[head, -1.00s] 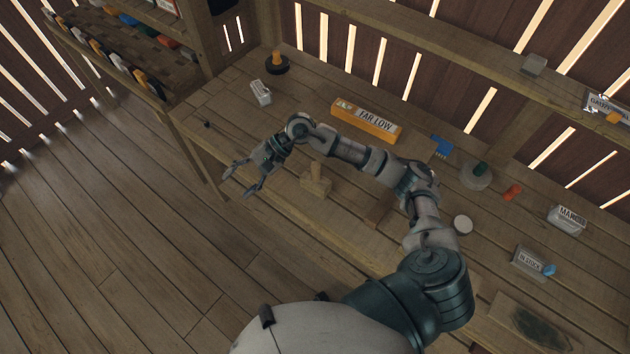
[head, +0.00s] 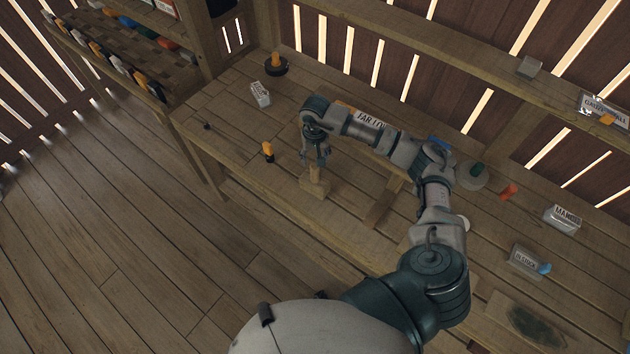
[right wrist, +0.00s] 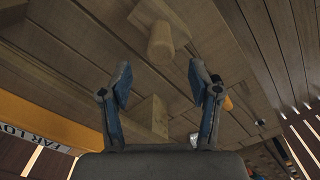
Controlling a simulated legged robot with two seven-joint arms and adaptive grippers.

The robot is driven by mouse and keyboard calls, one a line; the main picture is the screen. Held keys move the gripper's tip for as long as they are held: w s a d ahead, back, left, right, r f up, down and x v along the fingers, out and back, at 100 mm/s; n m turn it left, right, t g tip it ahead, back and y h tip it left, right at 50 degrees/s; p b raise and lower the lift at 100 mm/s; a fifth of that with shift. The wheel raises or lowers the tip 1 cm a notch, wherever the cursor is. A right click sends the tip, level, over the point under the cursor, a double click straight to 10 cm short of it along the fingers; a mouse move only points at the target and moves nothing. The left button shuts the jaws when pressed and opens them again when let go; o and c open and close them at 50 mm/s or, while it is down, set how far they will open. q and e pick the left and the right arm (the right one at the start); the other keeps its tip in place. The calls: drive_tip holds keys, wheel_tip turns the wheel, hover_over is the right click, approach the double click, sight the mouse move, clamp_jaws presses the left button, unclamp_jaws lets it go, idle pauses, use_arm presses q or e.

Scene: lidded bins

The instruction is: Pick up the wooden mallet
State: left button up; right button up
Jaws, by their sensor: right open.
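The wooden mallet (head: 315,185) stands on the workbench near its front edge, its block-like head down and its handle up. My right gripper (head: 316,163) is open, pointing down at the handle, and partly hides it. In the right wrist view the mallet's round handle end (right wrist: 160,42) shows beyond the open fingertips (right wrist: 160,82), apart from them. A pale wooden block (right wrist: 150,116) shows between the fingers; I cannot tell whether it belongs to the mallet. My left gripper is not in view.
An orange-and-black tool (head: 267,151) stands left of the mallet. A wooden bar (head: 382,206) lies to its right. The orange FAR LOW box (head: 369,118) is behind my right arm. A white labelled box (head: 260,94) is at the back left. The bench (head: 225,125) is mostly clear left.

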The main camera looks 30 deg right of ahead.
sight(315, 169)
drive_tip(key=shift+s+a+f+p, duration=0.1)
drive_tip(key=shift+f+p, duration=0.35)
drive_tip(key=shift+f, duration=1.15)
drive_tip(key=shift+s+f+p, duration=0.1)
drive_tip(key=shift+f+p, duration=0.35)
drive_tip(key=shift+f, duration=1.15)
clamp_jaws()
